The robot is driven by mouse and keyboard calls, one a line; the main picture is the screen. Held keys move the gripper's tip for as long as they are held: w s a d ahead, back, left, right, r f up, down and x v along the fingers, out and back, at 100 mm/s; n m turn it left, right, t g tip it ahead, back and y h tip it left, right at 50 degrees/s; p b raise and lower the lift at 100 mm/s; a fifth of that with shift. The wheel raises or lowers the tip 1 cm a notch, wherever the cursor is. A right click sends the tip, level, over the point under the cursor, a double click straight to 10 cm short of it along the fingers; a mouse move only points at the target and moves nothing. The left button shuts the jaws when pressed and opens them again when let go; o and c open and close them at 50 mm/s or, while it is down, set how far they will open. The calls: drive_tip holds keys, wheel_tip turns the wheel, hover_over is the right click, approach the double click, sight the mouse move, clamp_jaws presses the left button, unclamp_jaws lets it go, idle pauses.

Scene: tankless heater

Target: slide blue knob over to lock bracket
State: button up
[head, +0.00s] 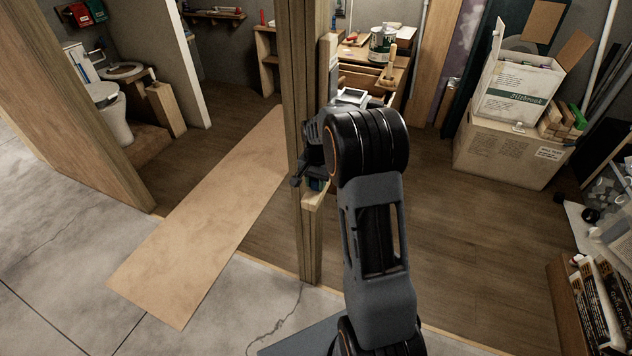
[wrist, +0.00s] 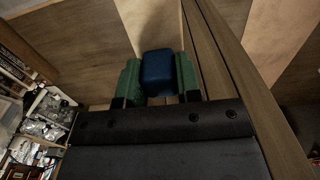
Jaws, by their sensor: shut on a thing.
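The blue knob (wrist: 158,68) sits between the two green fingers of my gripper (wrist: 157,80) in the wrist view. The fingers are shut on its sides. In the head view my gripper (head: 308,168) is beside the upright wooden post (head: 304,240), and a small blue patch of the knob (head: 318,185) shows below it. A light wooden piece (head: 313,199) is just under the knob. My own arm covers part of this area. I cannot make out the lock bracket in either view.
The post stands close to my gripper, and its timber (wrist: 240,85) runs along the right in the wrist view. A tan board (head: 205,220) lies on the floor at left. Cardboard boxes (head: 510,150) and a cluttered workbench (head: 375,55) stand behind. The floor between is clear.

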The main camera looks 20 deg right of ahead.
sight(312, 196)
clamp_jaws()
drive_tip(key=shift+a, duration=0.1)
drive_tip(key=shift+s+a, duration=1.1)
drive_tip(key=shift+a, duration=0.1)
drive_tip(key=shift+d, duration=0.1)
drive_tip(key=o, duration=0.7)
unclamp_jaws()
drive_tip(key=shift+o, duration=0.2)
wheel_tip(312, 196, up, 14)
drive_tip(key=shift+b, duration=0.3)
